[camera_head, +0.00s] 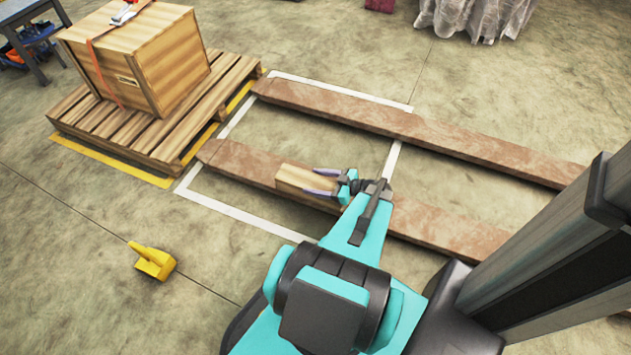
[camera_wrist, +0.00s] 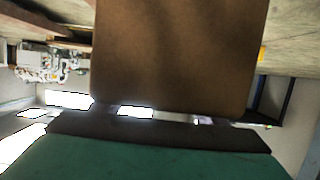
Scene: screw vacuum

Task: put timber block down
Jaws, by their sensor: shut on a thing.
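The timber block (camera_head: 298,180) is a short light-brown wooden piece. My gripper (camera_head: 322,183) is shut on its right end in the head view. The block appears over the nearer of two long reddish-brown beams (camera_head: 240,165). I cannot tell whether it touches that beam or is held above it. In the wrist view the block (camera_wrist: 175,55) fills the upper middle as a large brown face, close to the camera. It hides most of what lies beyond it. The fingers are mostly out of sight there.
A second long beam (camera_head: 450,137) lies parallel behind. A white rectangle (camera_head: 235,212) is marked on the floor around the beams' left ends. A wooden crate (camera_head: 150,65) stands on a pallet (camera_head: 85,120) at the upper left. A yellow object (camera_head: 153,262) lies on the open floor at lower left.

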